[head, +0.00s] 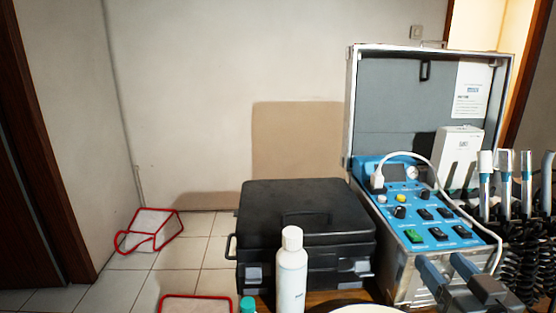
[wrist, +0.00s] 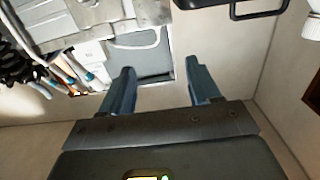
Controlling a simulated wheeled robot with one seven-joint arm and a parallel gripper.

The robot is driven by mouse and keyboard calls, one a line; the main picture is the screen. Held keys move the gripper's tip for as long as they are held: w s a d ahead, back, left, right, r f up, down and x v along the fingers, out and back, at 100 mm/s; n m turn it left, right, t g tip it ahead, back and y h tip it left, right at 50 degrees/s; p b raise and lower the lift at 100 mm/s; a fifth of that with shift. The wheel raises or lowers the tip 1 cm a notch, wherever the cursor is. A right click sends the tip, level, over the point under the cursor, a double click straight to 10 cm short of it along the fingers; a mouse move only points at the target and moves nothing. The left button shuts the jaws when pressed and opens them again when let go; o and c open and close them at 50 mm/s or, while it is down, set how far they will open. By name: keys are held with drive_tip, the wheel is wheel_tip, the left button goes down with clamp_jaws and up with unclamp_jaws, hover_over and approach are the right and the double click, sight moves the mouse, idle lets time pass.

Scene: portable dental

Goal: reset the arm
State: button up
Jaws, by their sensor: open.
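My gripper (head: 449,270) shows at the lower right of the head view, in front of the open dental unit (head: 400,292). Its two blue-grey fingers stand apart, with nothing between them. The wrist view also shows the gripper (wrist: 160,92), open and empty, with the picture turned so that the dental unit (wrist: 100,18) appears at the top left. The unit has a blue control panel with knobs and switches and a raised grey lid.
A black case (head: 300,215) stands left of the unit. A white bottle (head: 291,275) and a green-capped bottle (head: 248,304) stand in front. Handpieces (head: 505,175) with coiled black hoses are at the right.

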drive_tip(key=s+a+f+g+p, duration=0.1)
drive_tip(key=s+a+f, duration=0.25)
drive_tip(key=s, duration=0.55)
drive_tip(key=s+a+f+g, duration=0.15)
drive_tip(key=s+f, duration=0.35)
drive_tip(key=s, duration=0.5)
drive_tip(key=a+v, duration=0.1)
drive_tip(key=v, duration=0.8)
drive_tip(key=a+p+v, duration=0.1)
drive_tip(key=a+v, duration=0.1)
drive_tip(key=v, duration=0.8)
drive_tip(key=shift+s+a+f, duration=0.15)
drive_tip(key=shift+s+a, duration=0.1)
drive_tip(key=shift+a, duration=0.05)
